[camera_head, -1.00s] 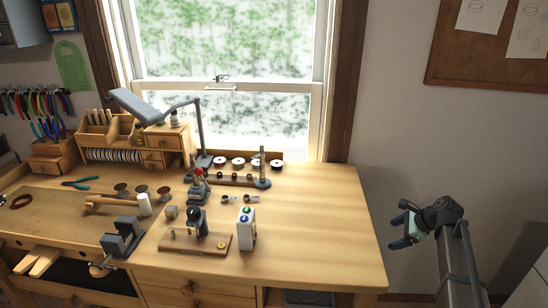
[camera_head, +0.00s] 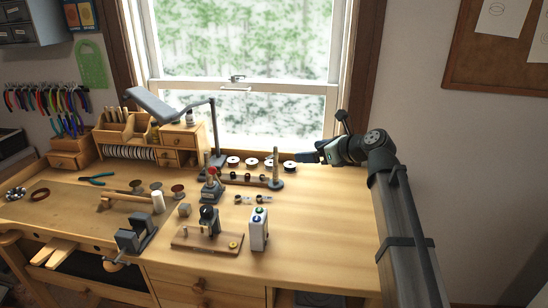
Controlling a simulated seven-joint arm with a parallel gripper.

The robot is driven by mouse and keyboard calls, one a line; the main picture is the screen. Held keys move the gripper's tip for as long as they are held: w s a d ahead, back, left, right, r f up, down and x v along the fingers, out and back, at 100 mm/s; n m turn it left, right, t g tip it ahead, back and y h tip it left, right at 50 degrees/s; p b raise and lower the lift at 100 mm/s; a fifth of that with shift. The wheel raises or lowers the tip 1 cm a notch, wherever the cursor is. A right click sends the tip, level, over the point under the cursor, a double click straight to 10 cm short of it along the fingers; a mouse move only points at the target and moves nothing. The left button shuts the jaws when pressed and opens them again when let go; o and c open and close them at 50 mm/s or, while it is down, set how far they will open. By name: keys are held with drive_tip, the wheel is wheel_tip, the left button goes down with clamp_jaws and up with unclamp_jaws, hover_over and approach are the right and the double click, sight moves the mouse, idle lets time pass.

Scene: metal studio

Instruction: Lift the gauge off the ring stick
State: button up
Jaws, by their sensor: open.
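The ring stick (camera_head: 275,166) is a slim grey upright post on a round base (camera_head: 277,184), standing on the bench right of the middle. The gauge cannot be told apart from the stick and its base at this size. My gripper (camera_head: 309,155) is open and points left, seen from the side.
Several dark-and-white spools (camera_head: 251,162) line the back of the bench. A red-topped tool (camera_head: 211,185) and a row of small brown pieces (camera_head: 247,178) are left of the stick. A white box (camera_head: 259,229) stands in front. The bench's right side (camera_head: 335,220) is clear.

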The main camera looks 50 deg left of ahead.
drive_tip(key=s, duration=0.2)
approach(272, 156)
drive_tip(key=a, duration=0.3)
drive_tip(key=shift+d+f+x, duration=0.1)
drive_tip(key=shift+f+x, duration=0.1)
drive_tip(key=shift+x, duration=0.75)
drive_tip(key=shift+d+f+x, duration=0.1)
drive_tip(key=shift+f+x, duration=0.05)
drive_tip(key=shift+x, duration=0.75)
drive_tip(key=shift+d+f+x, duration=0.1)
drive_tip(key=shift+f+x, duration=0.1)
drive_tip(key=shift+x, duration=0.75)
drive_tip(key=shift+s, duration=0.1)
drive_tip(key=shift+c, duration=0.3)
drive_tip(key=c, duration=1.1)
drive_tip(key=shift+r, duration=0.1)
drive_tip(key=shift+c, duration=0.2)
wheel_tip(272, 156, up, 10)
drive_tip(key=shift+f, duration=0.1)
